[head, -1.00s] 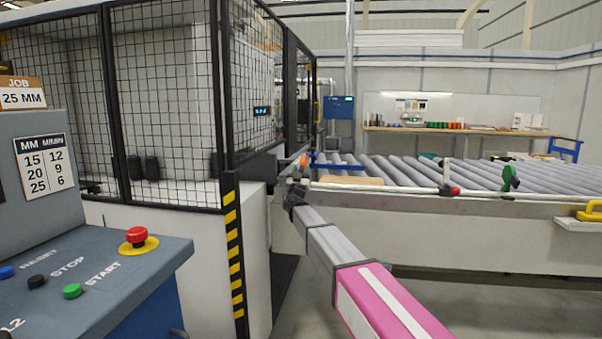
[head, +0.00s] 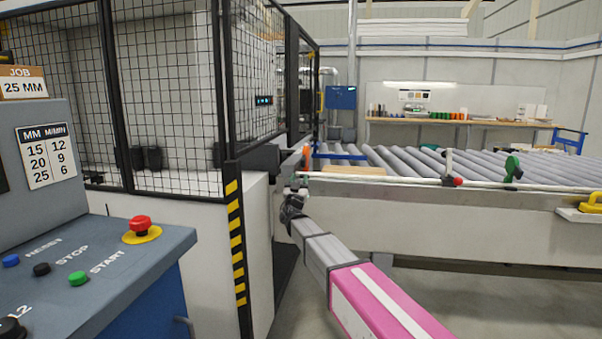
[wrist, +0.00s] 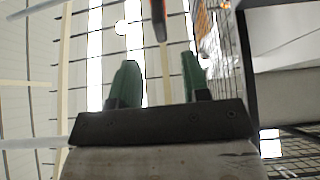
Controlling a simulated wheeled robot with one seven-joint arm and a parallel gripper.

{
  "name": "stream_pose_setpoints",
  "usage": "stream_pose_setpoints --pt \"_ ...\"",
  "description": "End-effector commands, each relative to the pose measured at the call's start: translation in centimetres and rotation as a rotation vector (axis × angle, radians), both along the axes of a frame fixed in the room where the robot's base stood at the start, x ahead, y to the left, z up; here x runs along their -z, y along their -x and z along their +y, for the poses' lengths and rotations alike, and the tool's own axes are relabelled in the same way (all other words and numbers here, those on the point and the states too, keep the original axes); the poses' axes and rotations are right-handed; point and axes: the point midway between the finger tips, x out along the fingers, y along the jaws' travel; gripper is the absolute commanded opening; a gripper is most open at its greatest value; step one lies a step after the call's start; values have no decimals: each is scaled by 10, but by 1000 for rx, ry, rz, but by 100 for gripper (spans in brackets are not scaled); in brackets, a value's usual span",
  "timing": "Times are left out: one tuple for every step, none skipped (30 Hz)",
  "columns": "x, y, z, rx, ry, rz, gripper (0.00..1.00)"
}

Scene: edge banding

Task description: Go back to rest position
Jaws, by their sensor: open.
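My gripper shows in the wrist view (wrist: 160,88) with its two green fingers apart and nothing between them. Behind the fingers the wrist view shows the roof, bright light strips and wire mesh. In the head view my pink and grey arm reaches forward from the bottom right. Its far end is near the right end of the fenced machine, in front of the roller conveyor (head: 400,160). The fingers are too small to make out in the head view.
A blue control desk (head: 110,245) with buttons and a red stop knob (head: 140,224) stands at the left. A mesh fence (head: 170,100) with a striped post (head: 238,240) encloses the machine. A wooden board (head: 354,170) lies on the rollers. Open floor shows at the lower right.

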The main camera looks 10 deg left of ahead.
Motion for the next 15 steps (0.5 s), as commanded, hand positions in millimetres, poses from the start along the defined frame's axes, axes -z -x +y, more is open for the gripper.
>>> stream_pose_setpoints --pt "3 4 0 0 0 1 43" --pt "4 5 0 -1 1 1 43" --pt "4 6 0 0 0 1 43" --pt "5 6 1 0 0 1 43" --pt "5 6 1 0 0 1 43" --pt "5 6 1 0 0 0 43" --pt "5 6 1 0 0 0 43" --pt "4 6 1 0 0 0 43" --pt "4 6 1 0 0 0 43" --pt "4 6 1 0 0 0 43" --pt "4 6 0 0 0 1 43" --pt "5 6 -1 4 0 2 43" --pt "6 6 -4 9 -1 6 43" --pt "7 6 -8 20 -2 11 43" --pt "11 5 -16 39 -5 22 43"
